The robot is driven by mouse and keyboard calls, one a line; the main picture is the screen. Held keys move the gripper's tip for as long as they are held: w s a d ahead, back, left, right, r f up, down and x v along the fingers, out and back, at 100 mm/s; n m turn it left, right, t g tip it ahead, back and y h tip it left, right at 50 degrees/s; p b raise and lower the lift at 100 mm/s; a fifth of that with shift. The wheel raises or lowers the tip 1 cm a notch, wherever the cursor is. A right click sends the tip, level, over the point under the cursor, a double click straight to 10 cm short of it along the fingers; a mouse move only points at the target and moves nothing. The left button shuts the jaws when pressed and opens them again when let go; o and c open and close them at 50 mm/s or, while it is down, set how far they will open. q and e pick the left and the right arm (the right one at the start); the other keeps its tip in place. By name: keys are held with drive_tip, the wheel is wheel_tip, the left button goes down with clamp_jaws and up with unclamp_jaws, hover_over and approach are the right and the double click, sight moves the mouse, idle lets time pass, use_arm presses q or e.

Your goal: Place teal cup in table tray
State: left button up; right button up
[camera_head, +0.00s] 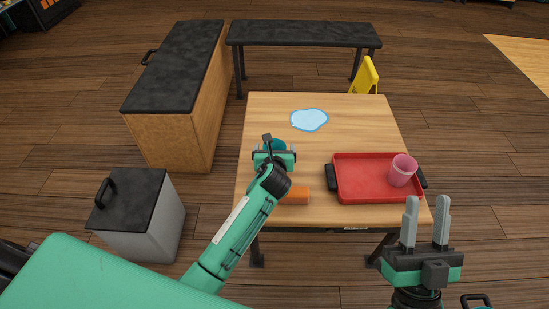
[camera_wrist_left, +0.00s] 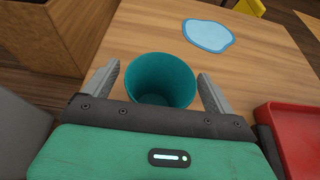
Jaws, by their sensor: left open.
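The teal cup (camera_wrist_left: 160,82) stands on the wooden table, its open top facing up in the left wrist view. In the head view only a bit of the teal cup (camera_head: 278,145) shows behind my left gripper (camera_head: 273,152). In the left wrist view my left gripper (camera_wrist_left: 160,90) is open, with one finger on each side of the cup; I cannot tell whether they touch it. The red tray (camera_head: 350,189) with black handles lies at the table's right side and holds a pink cup (camera_head: 402,170). My right gripper (camera_head: 425,222) is open and empty, in front of the table's right corner.
An orange cylinder (camera_head: 296,195) lies on the table beside my left arm. A light blue puddle-shaped patch (camera_head: 309,120) is at the table's back. A yellow sign (camera_head: 366,77) stands behind the table. The tray's left part is bare.

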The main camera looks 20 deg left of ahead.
use_arm(q)
drive_tip(key=c, duration=1.1)
drive_tip(key=shift+r, duration=0.1)
